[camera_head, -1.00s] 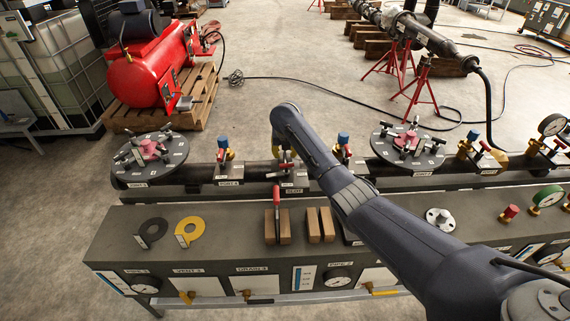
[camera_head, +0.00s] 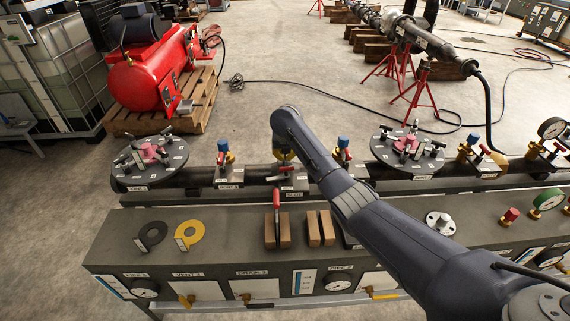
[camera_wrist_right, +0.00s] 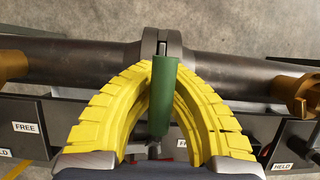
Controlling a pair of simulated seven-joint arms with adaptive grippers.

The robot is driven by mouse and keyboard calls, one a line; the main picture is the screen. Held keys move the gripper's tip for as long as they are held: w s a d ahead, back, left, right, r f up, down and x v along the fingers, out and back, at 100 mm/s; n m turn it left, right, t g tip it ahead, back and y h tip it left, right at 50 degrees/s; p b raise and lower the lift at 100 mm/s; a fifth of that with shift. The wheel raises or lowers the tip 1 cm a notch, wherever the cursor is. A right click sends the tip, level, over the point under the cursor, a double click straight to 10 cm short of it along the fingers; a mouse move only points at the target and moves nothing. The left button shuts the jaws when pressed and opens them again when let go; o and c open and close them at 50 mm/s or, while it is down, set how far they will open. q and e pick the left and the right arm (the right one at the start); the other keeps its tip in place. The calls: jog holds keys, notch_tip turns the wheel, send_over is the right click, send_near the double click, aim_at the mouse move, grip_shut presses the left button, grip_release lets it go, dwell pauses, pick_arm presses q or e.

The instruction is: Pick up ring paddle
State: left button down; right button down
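My right gripper (camera_wrist_right: 163,75) shows yellow ribbed fingers in the right wrist view. Their tips draw together on both sides of a green cylinder-shaped handle (camera_wrist_right: 160,100), in front of a narrow gap between pipe flanges. Contact is partly covered by the handle. In the head view the right gripper (camera_head: 284,157) is mostly hidden behind my arm, over the pipe at the bench's back. A yellow ring paddle (camera_head: 190,233) lies flat on the bench at left. A black ring paddle (camera_head: 152,234) lies beside it. My left gripper is not in view.
The dark bench (camera_head: 110,248) carries wooden blocks (camera_head: 314,228) with a red-handled tool (camera_head: 277,207) among them. Round discs (camera_head: 128,172) with pink centres and several blue-capped valves (camera_head: 222,150) line the pipe. A small flange (camera_head: 440,222) sits to the right.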

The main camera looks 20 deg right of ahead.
notch_tip(320, 180, up, 20)
dwell(0.6)
dwell(0.4)
